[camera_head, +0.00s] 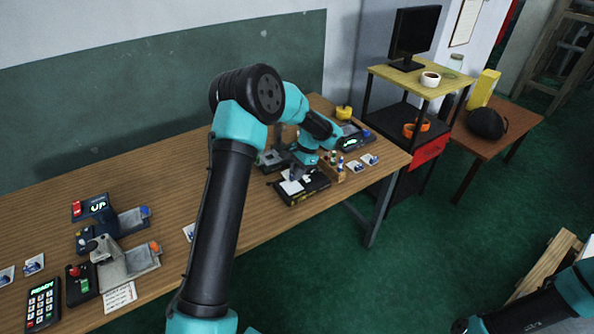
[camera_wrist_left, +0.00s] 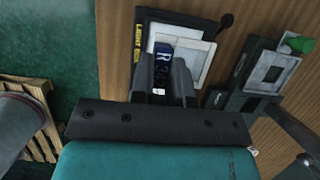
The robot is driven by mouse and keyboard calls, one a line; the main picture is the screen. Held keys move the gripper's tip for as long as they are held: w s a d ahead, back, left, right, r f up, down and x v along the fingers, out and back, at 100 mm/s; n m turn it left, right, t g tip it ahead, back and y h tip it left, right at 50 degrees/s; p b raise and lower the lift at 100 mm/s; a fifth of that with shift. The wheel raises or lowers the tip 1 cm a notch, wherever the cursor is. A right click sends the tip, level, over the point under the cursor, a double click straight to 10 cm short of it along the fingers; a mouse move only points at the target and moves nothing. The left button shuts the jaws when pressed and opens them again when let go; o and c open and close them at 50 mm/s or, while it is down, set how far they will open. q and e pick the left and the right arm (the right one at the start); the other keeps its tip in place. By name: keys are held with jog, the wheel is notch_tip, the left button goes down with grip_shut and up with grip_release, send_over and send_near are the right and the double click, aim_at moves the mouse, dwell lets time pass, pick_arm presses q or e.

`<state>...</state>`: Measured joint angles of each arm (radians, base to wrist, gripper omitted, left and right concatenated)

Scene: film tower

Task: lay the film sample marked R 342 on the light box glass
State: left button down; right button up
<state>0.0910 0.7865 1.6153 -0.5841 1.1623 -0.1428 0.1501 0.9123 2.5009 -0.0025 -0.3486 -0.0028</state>
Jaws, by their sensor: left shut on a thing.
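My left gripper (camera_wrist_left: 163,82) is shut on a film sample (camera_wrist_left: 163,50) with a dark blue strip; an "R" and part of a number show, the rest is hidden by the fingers. The light box (camera_wrist_left: 141,25) has a dark frame, a yellow label and pale glass (camera_wrist_left: 194,56). The sample is over the glass in the wrist view; I cannot tell whether it touches. In the head view my left gripper (camera_head: 296,176) is low at the light box (camera_head: 307,195), towards the table's right part. My right arm shows at the lower right, its gripper out of view.
A device with a green knob (camera_wrist_left: 298,43) stands beside the light box. A wooden rack (camera_head: 335,170) and small sample cards (camera_head: 369,159) are to its right. A keypad (camera_head: 43,303) and a lever device (camera_head: 125,262) stand at the left. The table's front edge is close to the light box.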

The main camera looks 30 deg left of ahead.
aim_at(297, 189)
pick_arm(q)
jog(key=shift+f, duration=2.35)
jog(key=shift+f, duration=0.3)
jog(key=shift+c, duration=2.3)
grip_release()
jog(key=shift+r, duration=0.15)
jog(key=shift+r, duration=3.35)
